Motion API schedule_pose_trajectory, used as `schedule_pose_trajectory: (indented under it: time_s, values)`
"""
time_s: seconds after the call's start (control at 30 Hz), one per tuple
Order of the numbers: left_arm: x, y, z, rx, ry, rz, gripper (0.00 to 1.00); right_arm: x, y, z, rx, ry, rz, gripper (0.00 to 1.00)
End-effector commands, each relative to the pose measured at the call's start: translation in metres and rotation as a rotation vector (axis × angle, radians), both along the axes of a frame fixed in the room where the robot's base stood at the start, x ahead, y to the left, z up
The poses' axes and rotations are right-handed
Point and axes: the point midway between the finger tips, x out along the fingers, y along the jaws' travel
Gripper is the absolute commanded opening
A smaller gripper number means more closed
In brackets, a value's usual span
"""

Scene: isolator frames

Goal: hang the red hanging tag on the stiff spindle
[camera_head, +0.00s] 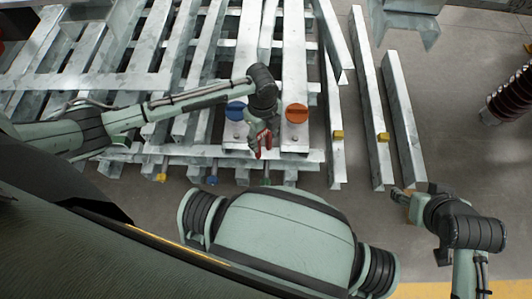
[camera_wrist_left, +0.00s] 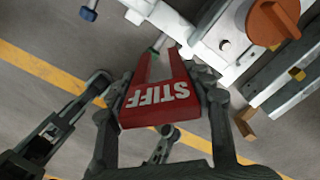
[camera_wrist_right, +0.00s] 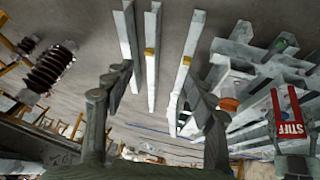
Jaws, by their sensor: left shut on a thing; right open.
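The red hanging tag (camera_wrist_left: 160,108) has two prongs and the word STIFF in white. My left gripper (camera_head: 262,150) is shut on it, with fingers on both sides in the left wrist view. The tag also shows in the right wrist view (camera_wrist_right: 287,112). A thin pale rod (camera_wrist_left: 160,42) shows at the open end of its prongs; I cannot tell whether they touch or whether this is the stiff spindle. My right gripper (camera_head: 408,198) is open and empty, apart from the frames at the right.
Galvanised steel frames (camera_head: 215,60) fill the back. An orange knob (camera_head: 296,113) and a blue knob (camera_head: 236,110) sit beside my left gripper. Loose beams (camera_head: 372,120) stand right of them. A ribbed dark insulator (camera_head: 510,98) is far right.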

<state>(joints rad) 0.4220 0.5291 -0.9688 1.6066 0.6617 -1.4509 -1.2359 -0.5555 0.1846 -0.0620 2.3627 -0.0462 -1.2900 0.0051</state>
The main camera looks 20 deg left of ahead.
Motion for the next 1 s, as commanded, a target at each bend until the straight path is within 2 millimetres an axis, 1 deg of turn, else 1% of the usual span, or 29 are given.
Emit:
schedule_pose_trajectory:
  time_s: [0.03,0.1,0.2,0.33,0.4,0.5,0.83,1.0]
  values:
    - [-0.003,-0.003,-0.017,0.000,-0.001,-0.138,0.20,0.001,0.002,0.004,0.002,-0.018,0.004,0.56]
    - [-0.005,-0.006,-0.032,0.001,-0.004,-0.325,0.20,0.002,0.004,0.012,0.005,-0.040,0.010,0.56]
    - [-0.009,-0.008,-0.050,0.003,-0.010,-0.543,0.20,0.003,0.007,0.022,0.008,-0.063,0.015,0.56]
    - [-0.012,-0.011,-0.063,0.004,-0.014,-0.724,0.20,0.004,0.009,0.030,0.010,-0.082,0.019,0.56]
    - [-0.013,-0.011,-0.067,0.006,-0.014,-0.774,0.20,0.004,0.010,0.032,0.011,-0.087,0.020,0.56]
    - [-0.013,-0.011,-0.068,0.006,-0.015,-0.805,0.20,0.004,0.010,0.034,0.012,-0.090,0.021,0.56]
    - [-0.013,-0.011,-0.068,0.006,-0.015,-0.805,0.20,0.003,0.009,0.033,0.011,-0.085,0.018,0.56]
    - [-0.013,-0.011,-0.067,0.006,-0.016,-0.804,0.20,-0.003,0.004,0.031,0.000,-0.055,0.008,0.56]
